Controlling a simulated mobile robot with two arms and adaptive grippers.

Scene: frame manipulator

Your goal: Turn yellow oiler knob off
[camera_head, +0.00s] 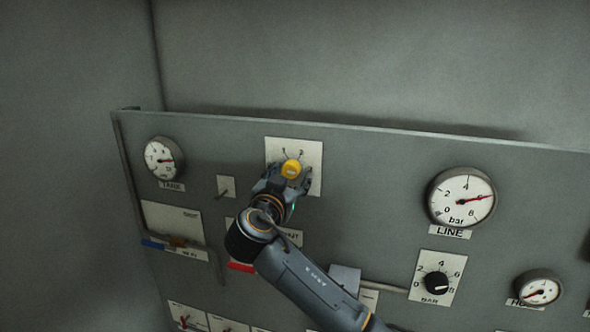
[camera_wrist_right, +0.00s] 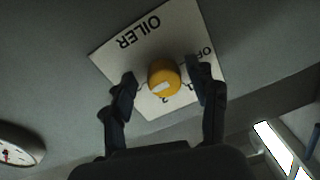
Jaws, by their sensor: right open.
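The yellow oiler knob (camera_head: 291,169) sits on a white plate (camera_head: 312,152) in the upper part of the grey panel. In the right wrist view the knob (camera_wrist_right: 164,78) has a pale mark on its face, and its plate (camera_wrist_right: 180,22) reads OILER, with OFF and numbers around the knob. My right gripper (camera_head: 287,180) is at the knob. In the right wrist view the open fingers (camera_wrist_right: 160,85) stand on either side of the knob; I cannot tell whether they touch it. My left gripper is not in view.
The grey panel (camera_head: 360,170) carries a TANK gauge (camera_head: 163,158) at left, a LINE gauge (camera_head: 461,197) at right and a black BAR knob (camera_head: 437,283) below it. A small switch plate (camera_head: 226,186) lies left of my right gripper. Blue and red handles sit lower left.

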